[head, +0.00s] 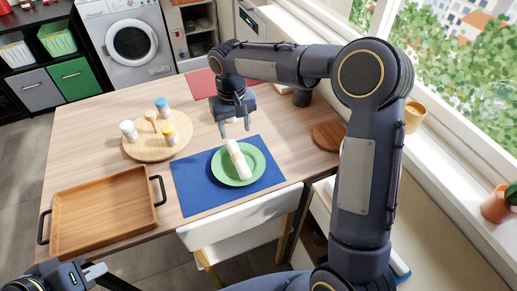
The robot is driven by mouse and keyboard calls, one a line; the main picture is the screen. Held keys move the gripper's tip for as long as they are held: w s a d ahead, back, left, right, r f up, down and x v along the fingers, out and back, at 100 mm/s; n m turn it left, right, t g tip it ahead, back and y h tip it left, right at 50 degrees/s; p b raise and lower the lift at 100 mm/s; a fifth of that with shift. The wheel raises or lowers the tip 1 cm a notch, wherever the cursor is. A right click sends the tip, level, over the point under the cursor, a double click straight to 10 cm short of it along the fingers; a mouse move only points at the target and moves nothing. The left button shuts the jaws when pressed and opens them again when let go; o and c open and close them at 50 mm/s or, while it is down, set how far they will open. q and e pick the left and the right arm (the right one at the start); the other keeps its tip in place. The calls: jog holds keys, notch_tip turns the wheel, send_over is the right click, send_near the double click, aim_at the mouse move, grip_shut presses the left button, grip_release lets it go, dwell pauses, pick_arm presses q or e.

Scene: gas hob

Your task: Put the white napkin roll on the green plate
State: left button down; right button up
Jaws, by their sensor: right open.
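The white napkin roll (235,153) with a tan band lies across the green plate (259,166). The plate rests on a blue placemat (193,193) near the front edge of the table. My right gripper (235,127) is open and empty, pointing down just behind the roll and apart from it in the picture. My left gripper (99,274) is at the bottom left corner, low in front of the table and partly cut off by the frame. Its jaw opening does not show clearly.
A wooden tray (104,208) with black handles lies at left. A round board (143,151) holds several shakers behind it. A red mat (201,84), a dark cup (302,98) and a small round board (329,136) are farther back. A white chair (240,222) stands in front.

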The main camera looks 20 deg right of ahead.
jog(key=s+d+r+t+y, duration=0.1)
jog(key=s+d+r, duration=0.25)
jog(key=s, duration=0.35)
jog(key=s+d+r+t+y, duration=0.1)
jog(key=s+d+r, duration=0.25)
jog(key=s, duration=0.45)
jog(key=s+a+f+m+t+y, duration=0.1)
jog(key=s+f+m+t, duration=0.1)
jog(key=s, duration=1.2)
jog(key=shift+f+t+y, duration=0.3)
jog(key=shift+t+y, duration=0.1)
jog(key=shift+t, duration=0.4)
jog(key=shift+r, duration=0.15)
